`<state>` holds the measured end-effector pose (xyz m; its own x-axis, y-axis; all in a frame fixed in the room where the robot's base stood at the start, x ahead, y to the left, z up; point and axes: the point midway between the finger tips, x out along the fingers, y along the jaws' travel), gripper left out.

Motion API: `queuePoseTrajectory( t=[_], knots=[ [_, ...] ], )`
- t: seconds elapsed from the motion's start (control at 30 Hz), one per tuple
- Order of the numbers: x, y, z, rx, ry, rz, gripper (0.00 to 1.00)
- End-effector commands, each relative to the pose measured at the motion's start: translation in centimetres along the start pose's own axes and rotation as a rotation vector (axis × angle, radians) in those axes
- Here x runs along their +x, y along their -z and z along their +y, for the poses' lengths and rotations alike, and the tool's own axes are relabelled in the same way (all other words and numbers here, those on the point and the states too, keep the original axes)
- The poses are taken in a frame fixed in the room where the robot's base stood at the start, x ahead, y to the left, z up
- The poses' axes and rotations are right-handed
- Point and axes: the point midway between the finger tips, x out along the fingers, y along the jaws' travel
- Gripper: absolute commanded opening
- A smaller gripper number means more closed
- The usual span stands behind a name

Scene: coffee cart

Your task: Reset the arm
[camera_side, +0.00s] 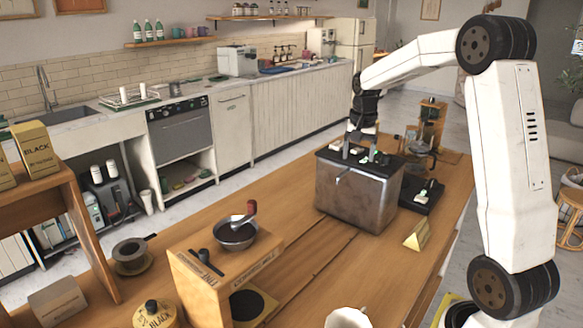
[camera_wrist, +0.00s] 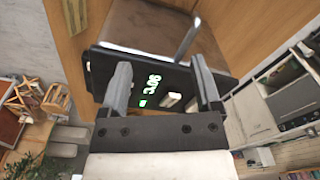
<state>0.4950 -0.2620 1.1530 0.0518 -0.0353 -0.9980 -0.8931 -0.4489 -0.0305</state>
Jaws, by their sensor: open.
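My gripper (camera_wrist: 158,88) is open with nothing between its two grey fingers in the wrist view. In the side view my gripper (camera_side: 360,150) hangs over the top of a metal box-shaped machine (camera_side: 352,195) with a black top. The wrist view shows the machine's black panel (camera_wrist: 170,72) below the fingers, with a lit "90°C" display and a green light. Whether the fingertips touch the panel cannot be told. My white arm reaches in from the right side of the side view.
A wooden stand with glassware (camera_side: 428,125) is behind the machine. A black scale (camera_side: 422,195) and a yellow sign (camera_side: 417,236) are right of it. Bare counter (camera_side: 335,275) lies in front.

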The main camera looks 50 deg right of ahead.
Motion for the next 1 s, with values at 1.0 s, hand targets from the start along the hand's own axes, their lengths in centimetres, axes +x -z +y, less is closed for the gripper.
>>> queuePoseTrajectory(
  t=[1.0],
  knots=[
    [10.3,-28.3,-2.3,-1.084,0.129,0.139,0.81]
  ],
)
